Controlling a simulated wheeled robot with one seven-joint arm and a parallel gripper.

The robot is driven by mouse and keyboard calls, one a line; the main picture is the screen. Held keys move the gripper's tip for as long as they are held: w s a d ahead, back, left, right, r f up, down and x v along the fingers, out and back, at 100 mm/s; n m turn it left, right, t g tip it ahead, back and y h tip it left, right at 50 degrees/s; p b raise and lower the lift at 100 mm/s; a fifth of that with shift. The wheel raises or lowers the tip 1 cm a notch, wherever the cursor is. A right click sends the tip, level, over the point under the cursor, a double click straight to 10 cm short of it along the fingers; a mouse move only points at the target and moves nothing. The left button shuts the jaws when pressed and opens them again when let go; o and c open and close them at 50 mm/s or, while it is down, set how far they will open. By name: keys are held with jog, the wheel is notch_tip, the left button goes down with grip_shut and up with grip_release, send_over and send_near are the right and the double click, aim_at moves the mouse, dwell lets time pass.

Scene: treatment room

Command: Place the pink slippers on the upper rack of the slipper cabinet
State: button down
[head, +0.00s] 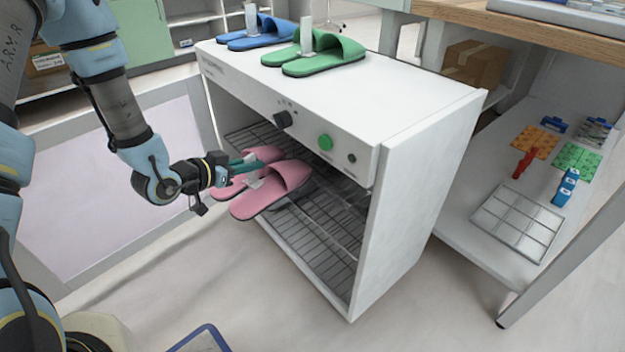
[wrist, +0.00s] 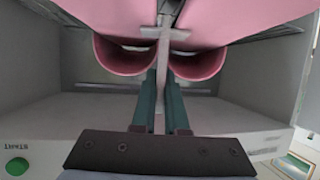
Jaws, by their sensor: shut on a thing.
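The pink slippers (head: 272,189) are a pair side by side, joined by a pale clip-like piece (head: 256,182). My gripper (head: 247,164) is shut on that piece between them and holds the pair at the open front of the slipper cabinet (head: 413,195). In the wrist view the slippers (wrist: 225,25) hang beyond my gripper's fingers (wrist: 161,95). The upper rack (head: 245,138) is a wire shelf just under the control panel, partly hidden by the slippers. The lower rack (head: 318,248) is a wire shelf below and looks empty.
Blue slippers (head: 258,37) and green slippers (head: 325,57) stand on the cabinet top. The panel has a black knob (head: 283,118) and a green button (head: 325,142). A side table (head: 450,222) stands at right.

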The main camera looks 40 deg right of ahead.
aim_at(276, 178)
jog(key=s+d+f+b, duration=0.1)
jog(key=s+f+m+g, duration=0.1)
jog(key=s, duration=0.1)
jog(key=s+d+f+m+g+b, duration=0.1)
jog(key=shift+s+d+b, duration=0.25)
jog(key=shift+d+b, duration=0.05)
jog(key=shift+d, duration=0.05)
jog(key=shift+s+d+r+b+x, duration=0.2)
jog(key=shift+r+b+x, duration=0.5)
jog(key=shift+x, duration=2.25)
jog(key=shift+d+r+b+x, duration=0.4)
jog(key=shift+b+x, duration=0.55)
jog(key=shift+x, duration=2)
jog(key=shift+s+d+r+b+x, duration=0.15)
jog(key=shift+r+b+x, duration=0.6)
jog(key=shift+x, duration=2.2)
jog(key=shift+f, duration=0.15)
jog(key=shift+f, duration=0.1)
jog(key=c, duration=0.9)
grip_release()
jog(key=shift+c, duration=0.2)
